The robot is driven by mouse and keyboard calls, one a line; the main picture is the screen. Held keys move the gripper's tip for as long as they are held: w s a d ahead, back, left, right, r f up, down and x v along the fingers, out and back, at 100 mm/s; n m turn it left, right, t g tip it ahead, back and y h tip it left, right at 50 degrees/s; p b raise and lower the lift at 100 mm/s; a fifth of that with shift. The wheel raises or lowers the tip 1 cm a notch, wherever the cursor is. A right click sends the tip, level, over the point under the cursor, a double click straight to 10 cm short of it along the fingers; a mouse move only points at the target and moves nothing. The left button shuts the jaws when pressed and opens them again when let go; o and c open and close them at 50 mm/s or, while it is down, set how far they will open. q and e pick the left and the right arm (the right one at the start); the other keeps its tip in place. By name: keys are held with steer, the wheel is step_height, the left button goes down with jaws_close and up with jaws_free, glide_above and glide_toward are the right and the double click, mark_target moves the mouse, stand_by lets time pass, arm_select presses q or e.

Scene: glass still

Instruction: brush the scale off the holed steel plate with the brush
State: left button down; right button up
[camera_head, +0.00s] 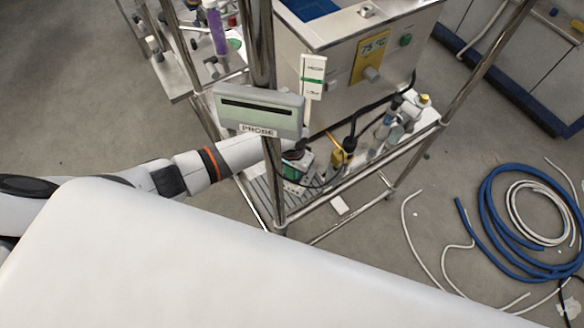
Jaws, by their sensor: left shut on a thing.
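My left arm comes in from the left and reaches behind a steel post into the lower level of the frame rack. My left gripper (293,154) is small and partly hidden there, beside a small bottle with a green label (297,168). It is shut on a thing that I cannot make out. I cannot pick out the brush or the holed steel plate for certain. A slotted grey panel (258,196) lies on the lower shelf below the arm. My right gripper is not in view.
Steel posts and rails (320,203) surround the shelf. A grey PROBE box (259,110) hangs in front. Bottles (385,128) and cables crowd the shelf. Blue hose (490,215) lies coiled on the right floor.

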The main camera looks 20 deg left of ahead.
arm_select(q)
steer(key=shift+d, duration=0.1)
steer(key=shift+s+d+r+p, duration=0.1)
steer(key=shift+d+p, duration=0.1)
steer(key=shift+d, duration=0.4)
steer(key=shift+s+d+p, duration=0.1)
steer(key=shift+d+p, duration=0.05)
steer(key=shift+d, duration=0.4)
steer(key=shift+a, duration=0.2)
steer(key=shift+w+a, duration=0.2)
steer(key=shift+a, duration=0.9)
steer(key=shift+d, duration=0.1)
